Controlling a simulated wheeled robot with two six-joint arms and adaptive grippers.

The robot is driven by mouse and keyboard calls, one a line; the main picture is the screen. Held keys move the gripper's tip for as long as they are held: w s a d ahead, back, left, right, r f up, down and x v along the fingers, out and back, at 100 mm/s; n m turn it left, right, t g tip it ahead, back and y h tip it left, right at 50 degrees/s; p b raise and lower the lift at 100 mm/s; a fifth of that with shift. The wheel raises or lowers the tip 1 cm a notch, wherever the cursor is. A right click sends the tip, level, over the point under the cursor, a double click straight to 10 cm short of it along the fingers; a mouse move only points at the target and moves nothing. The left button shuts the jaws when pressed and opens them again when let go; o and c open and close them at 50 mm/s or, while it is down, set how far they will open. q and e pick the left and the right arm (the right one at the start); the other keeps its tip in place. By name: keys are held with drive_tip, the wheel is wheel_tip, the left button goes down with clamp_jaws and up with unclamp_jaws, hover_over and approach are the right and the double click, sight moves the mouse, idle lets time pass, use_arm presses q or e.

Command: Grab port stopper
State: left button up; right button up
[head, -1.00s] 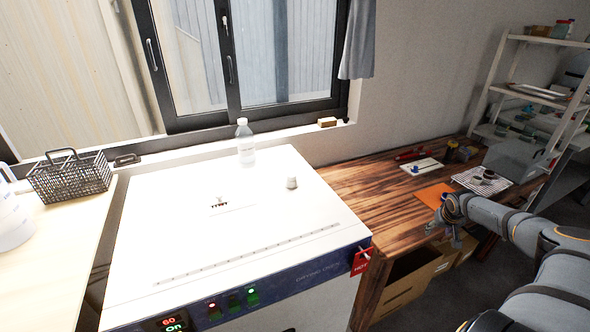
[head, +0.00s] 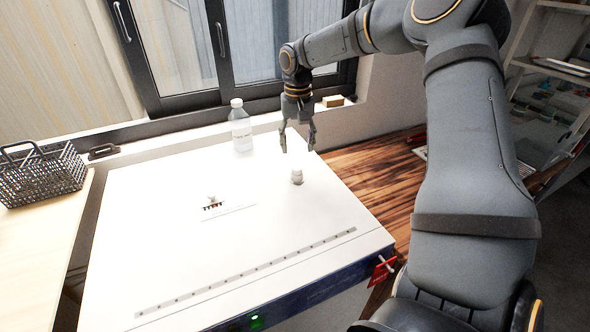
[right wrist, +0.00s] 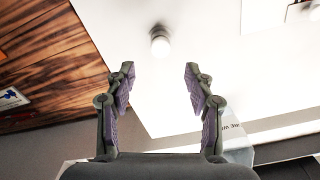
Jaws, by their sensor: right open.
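The port stopper (head: 297,174), a small whitish cylinder, stands upright on the white top of the drying oven (head: 160,250), near its right edge. It also shows in the right wrist view as a round pale knob (right wrist: 160,42), roughly centred between the fingers and beyond their tips. My right gripper (head: 298,142) hangs over the oven top with its fingers spread and pointing down. My left gripper is not in view.
A clear bottle (head: 240,128) stands left of my right gripper at the back of the oven. A small fitting (head: 213,203) sits mid-top. A black wire basket (head: 42,172) is at the left. A wooden table (head: 365,175) adjoins the right. The oven's front top is clear.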

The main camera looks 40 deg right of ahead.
sight(297, 167)
drive_tip(key=shift+w+f, duration=0.2)
drive_tip(key=shift+f, duration=0.9)
drive_tip(key=f, duration=0.3)
drive_tip(key=f+p, duration=0.1)
drive_tip(key=shift+s+a+f, duration=0.1)
drive_tip(key=shift+s+f, duration=0.1)
drive_tip(key=shift+s, duration=0.05)
drive_tip(key=shift+w+f, duration=0.1)
drive_tip(key=shift+f, duration=0.3)
drive_tip(key=shift+r, duration=0.1)
drive_tip(key=shift+c, duration=0.7)
drive_tip(key=c, duration=0.7)
